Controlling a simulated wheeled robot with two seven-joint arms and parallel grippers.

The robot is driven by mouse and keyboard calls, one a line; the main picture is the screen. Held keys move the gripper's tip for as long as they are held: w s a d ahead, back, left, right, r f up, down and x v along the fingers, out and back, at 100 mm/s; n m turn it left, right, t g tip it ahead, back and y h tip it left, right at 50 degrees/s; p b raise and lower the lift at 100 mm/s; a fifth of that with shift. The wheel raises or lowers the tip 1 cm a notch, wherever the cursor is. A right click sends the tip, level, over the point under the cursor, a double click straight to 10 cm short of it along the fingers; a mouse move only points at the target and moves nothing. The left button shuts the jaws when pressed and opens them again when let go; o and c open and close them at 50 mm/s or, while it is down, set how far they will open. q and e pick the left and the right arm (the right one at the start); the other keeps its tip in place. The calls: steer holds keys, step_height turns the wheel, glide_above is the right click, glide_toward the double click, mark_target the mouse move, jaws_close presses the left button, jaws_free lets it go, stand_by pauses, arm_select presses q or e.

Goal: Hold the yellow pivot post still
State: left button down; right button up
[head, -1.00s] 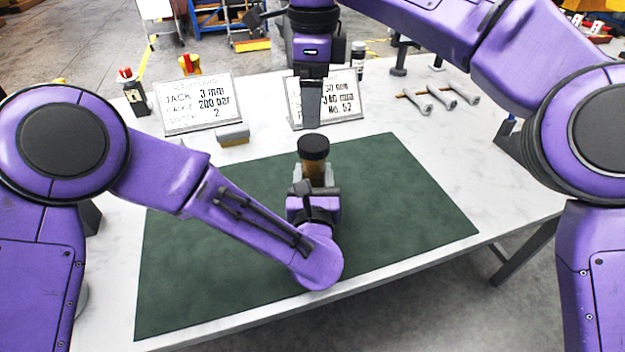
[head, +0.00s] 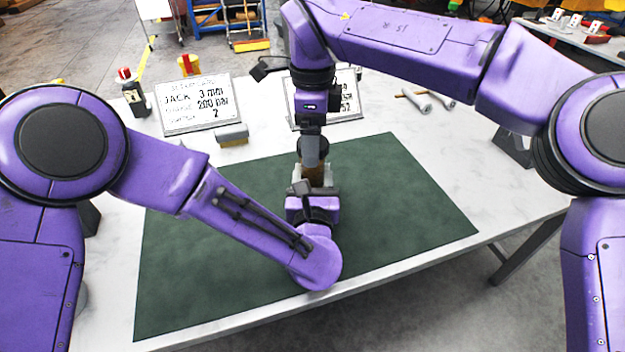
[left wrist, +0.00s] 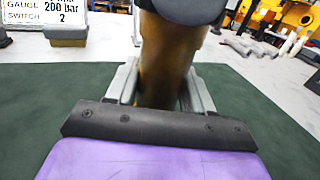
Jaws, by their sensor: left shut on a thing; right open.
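The yellow pivot post (head: 313,174), brownish-yellow with a dark round cap, stands upright over the green mat (head: 400,190). My left gripper (head: 313,187) is shut on it from the near side, low on the shaft. In the left wrist view the post (left wrist: 170,60) is between the two grey fingers (left wrist: 160,85), with its dark cap (left wrist: 190,8) cut by the top edge. My right gripper (head: 312,146) points down at the cap from above and is open. It hides part of the cap; whether it touches cannot be told.
A text board (head: 198,104) and a grey block (head: 232,135) stand behind the mat. A second board (head: 348,104) is partly hidden by my right arm. Grey-headed tools (head: 425,101) lie at the back right. The mat's right side is clear.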

steer(key=shift+c, duration=0.3)
steer(key=c, duration=1)
steer(key=m, duration=0.4)
steer(key=shift+c, duration=0.2)
steer(key=m, duration=0.6)
steer(key=shift+f, duration=0.1)
steer(key=m, duration=0.9)
steer(key=o, duration=1.2)
steer(key=shift+o, duration=0.2)
